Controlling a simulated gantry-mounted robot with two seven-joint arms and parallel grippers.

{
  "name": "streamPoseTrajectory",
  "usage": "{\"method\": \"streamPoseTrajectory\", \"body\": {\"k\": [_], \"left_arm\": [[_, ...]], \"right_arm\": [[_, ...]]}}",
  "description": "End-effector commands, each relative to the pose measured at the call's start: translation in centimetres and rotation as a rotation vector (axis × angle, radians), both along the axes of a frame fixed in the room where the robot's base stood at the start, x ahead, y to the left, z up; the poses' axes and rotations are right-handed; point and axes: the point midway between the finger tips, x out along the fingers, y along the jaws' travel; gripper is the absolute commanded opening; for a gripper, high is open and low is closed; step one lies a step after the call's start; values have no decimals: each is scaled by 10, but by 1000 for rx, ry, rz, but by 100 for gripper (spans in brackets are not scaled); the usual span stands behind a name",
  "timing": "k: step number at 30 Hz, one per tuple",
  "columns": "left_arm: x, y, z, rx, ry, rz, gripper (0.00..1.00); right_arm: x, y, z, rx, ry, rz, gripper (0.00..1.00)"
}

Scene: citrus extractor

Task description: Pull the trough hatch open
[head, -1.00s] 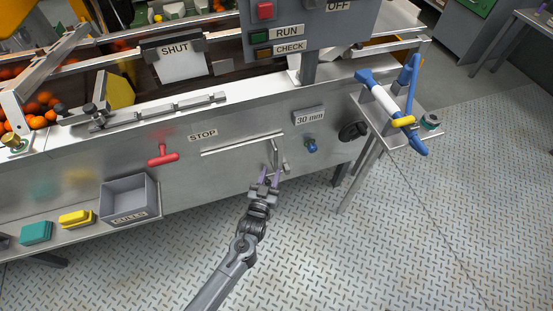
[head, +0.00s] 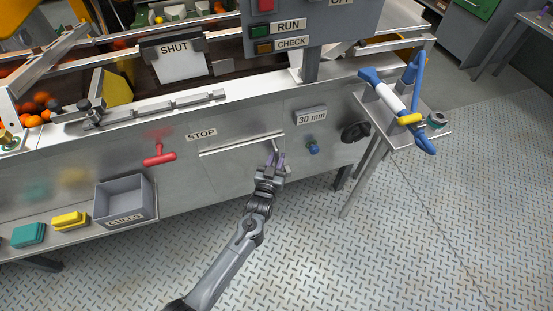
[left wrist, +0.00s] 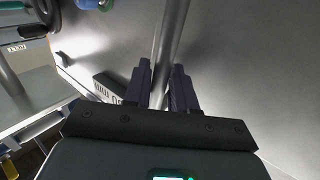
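The trough hatch (head: 235,165) is a flat metal panel in the machine's front wall, below a pale strip. It looks flush with the wall. Its bar handle (head: 275,144) stands at the hatch's right side. My left gripper (head: 276,159) is at this handle, with its dark purple fingers on either side of the bar. In the left wrist view the handle bar (left wrist: 171,40) runs between the fingers of my left gripper (left wrist: 160,75) and fills the gap, so they look closed on it. My right gripper is in neither view.
A red T-handle (head: 160,155) by the STOP label is left of the hatch. A blue knob (head: 313,149) and black handwheel (head: 355,132) are to its right. A grey CULLS bin (head: 125,213) sits on a low shelf. The floor before the hatch is clear.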

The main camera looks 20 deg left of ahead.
Motion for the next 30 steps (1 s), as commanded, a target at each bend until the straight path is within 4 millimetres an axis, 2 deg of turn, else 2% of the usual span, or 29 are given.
{"method": "streamPoseTrajectory", "body": {"k": [1, 4, 5, 14, 19, 26, 30], "left_arm": [[0, 0, 0, 0, 0, 0, 17], [0, 0, 0, 0, 0, 0, 2], [0, 0, 0, 0, 0, 0, 0], [-1, 0, 0, 0, 0, -2, 0], [-7, -3, 2, 2, 1, -29, 0], [-33, -13, 6, 4, 4, -139, 0], [-60, -21, 7, 5, 4, -249, 0]], "right_arm": [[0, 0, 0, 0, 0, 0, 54], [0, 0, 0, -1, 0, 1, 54], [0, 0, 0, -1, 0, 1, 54], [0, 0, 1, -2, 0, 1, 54], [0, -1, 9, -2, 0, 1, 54], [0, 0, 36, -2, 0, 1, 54], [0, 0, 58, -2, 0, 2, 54]]}}
